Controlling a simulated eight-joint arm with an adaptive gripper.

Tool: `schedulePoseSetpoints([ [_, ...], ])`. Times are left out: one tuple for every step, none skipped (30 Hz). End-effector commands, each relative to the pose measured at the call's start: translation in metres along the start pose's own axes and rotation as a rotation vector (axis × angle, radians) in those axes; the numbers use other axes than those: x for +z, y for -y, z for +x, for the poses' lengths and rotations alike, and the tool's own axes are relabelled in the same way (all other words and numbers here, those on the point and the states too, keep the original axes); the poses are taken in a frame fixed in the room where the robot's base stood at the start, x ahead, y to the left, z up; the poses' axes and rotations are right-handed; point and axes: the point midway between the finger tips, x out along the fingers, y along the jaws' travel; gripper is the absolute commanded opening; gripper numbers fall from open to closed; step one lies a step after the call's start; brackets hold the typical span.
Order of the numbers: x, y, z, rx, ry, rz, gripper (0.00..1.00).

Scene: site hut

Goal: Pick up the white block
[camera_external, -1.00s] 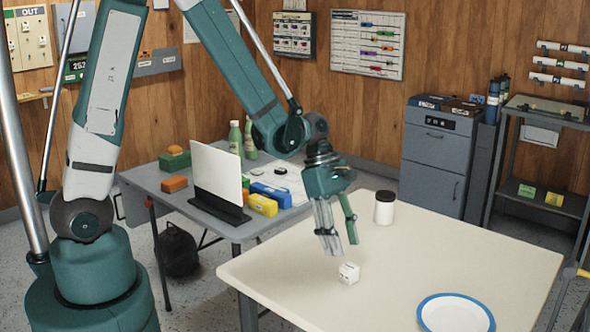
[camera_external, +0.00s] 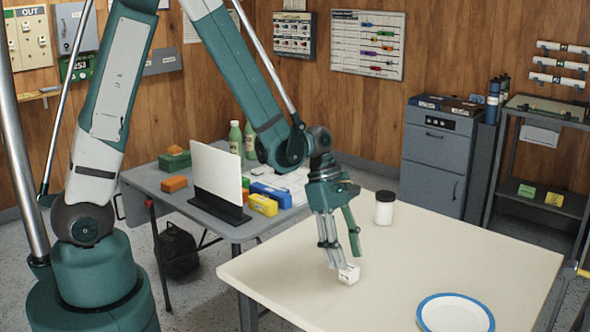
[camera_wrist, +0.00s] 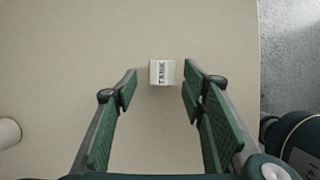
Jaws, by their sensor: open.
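The white block (camera_external: 348,274) is a small cube lying on the cream table. In the wrist view the white block (camera_wrist: 162,72) shows dark lettering on its upper face and sits just beyond and between the fingertips. My gripper (camera_external: 343,262) is low over the table, at the block, with its fingers pointing down. In the wrist view my gripper (camera_wrist: 160,82) is open, with a gap between each finger and the block. The gripper's fingers hide a small part of the block in the external view.
A white jar with a dark lid (camera_external: 384,208) stands behind the gripper on the table. A blue-rimmed white plate (camera_external: 455,314) lies at the front right. The cream table (camera_external: 450,245) is otherwise clear. A grey side table (camera_external: 160,180) with a screen and boxes stands at the left.

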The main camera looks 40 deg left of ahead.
Motion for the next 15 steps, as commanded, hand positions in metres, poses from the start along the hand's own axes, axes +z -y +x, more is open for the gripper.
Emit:
schedulePoseSetpoints([
  [0.000, 0.001, 0.007, 0.000, 0.000, 0.001, 0.41],
  [0.001, 0.002, 0.010, 0.000, 0.000, 0.002, 0.41],
  [0.001, 0.002, 0.015, -0.001, 0.000, 0.002, 0.41],
  [0.002, 0.003, 0.019, -0.001, 0.000, 0.003, 0.41],
  [0.002, 0.003, 0.023, -0.001, 0.000, 0.003, 0.41],
  [0.002, 0.003, 0.027, -0.001, 0.000, 0.002, 0.41],
  [0.002, 0.003, 0.029, 0.000, 0.000, 0.002, 0.41],
  [0.002, 0.003, 0.032, 0.000, 0.000, 0.002, 0.41],
  [0.002, 0.003, 0.035, 0.000, 0.000, 0.001, 0.41],
  [0.002, 0.003, 0.037, 0.000, 0.000, 0.001, 0.41],
  [0.002, 0.003, 0.039, 0.000, 0.000, 0.001, 0.41],
  [0.002, 0.003, 0.040, 0.000, 0.000, 0.001, 0.41],
  [0.002, 0.003, 0.041, 0.000, 0.000, 0.000, 0.41],
  [0.002, 0.003, 0.042, 0.000, 0.000, 0.000, 0.41],
  [0.002, 0.003, 0.043, 0.000, 0.000, 0.000, 0.41],
])
